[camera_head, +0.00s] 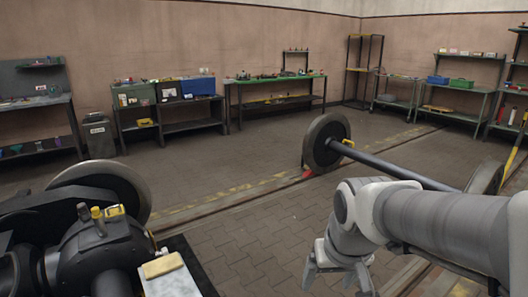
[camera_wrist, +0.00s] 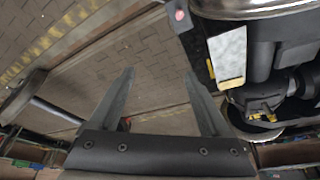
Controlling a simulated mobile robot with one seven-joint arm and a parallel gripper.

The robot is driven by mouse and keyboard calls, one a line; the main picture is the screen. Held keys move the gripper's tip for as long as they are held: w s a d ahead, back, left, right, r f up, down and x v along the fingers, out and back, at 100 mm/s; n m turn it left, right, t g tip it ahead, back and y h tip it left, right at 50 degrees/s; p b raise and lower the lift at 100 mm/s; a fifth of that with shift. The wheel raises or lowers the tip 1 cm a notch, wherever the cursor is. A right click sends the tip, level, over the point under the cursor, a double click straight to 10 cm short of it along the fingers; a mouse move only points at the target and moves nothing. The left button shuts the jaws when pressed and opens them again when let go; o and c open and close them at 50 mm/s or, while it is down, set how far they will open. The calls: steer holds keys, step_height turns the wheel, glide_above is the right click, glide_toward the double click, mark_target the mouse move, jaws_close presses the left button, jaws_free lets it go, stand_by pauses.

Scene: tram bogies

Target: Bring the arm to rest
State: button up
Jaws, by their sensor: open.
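My arm reaches in from the right edge of the head view, bent down at the wrist. My gripper (camera_head: 337,277) hangs over the paved floor, between the bogie at the left and the wheelset. In the wrist view my gripper (camera_wrist: 160,90) shows its two dark fingers spread wide apart with nothing between them. It is open and empty, and touches nothing that I can see. The lower ends of the fingers are near the bottom edge of the head view.
A dark bogie (camera_head: 95,245) with a wheel stands at the left, a yellow-topped block (camera_head: 163,266) on its plate. A wheelset (camera_head: 395,168) stands on rails behind my arm. Workbenches (camera_head: 275,82) line the far wall. The paved floor (camera_head: 240,225) between is clear.

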steer(key=s+d+r+t, duration=0.25)
steer(key=s+r, duration=0.25)
steer(key=s, duration=0.5)
step_height(320, 180, up, 17)
steer(key=p, duration=1.7)
steer(key=shift+w+g+p, duration=0.3)
steer(key=shift+w+g, duration=0.05)
steer(key=shift+g, duration=0.1)
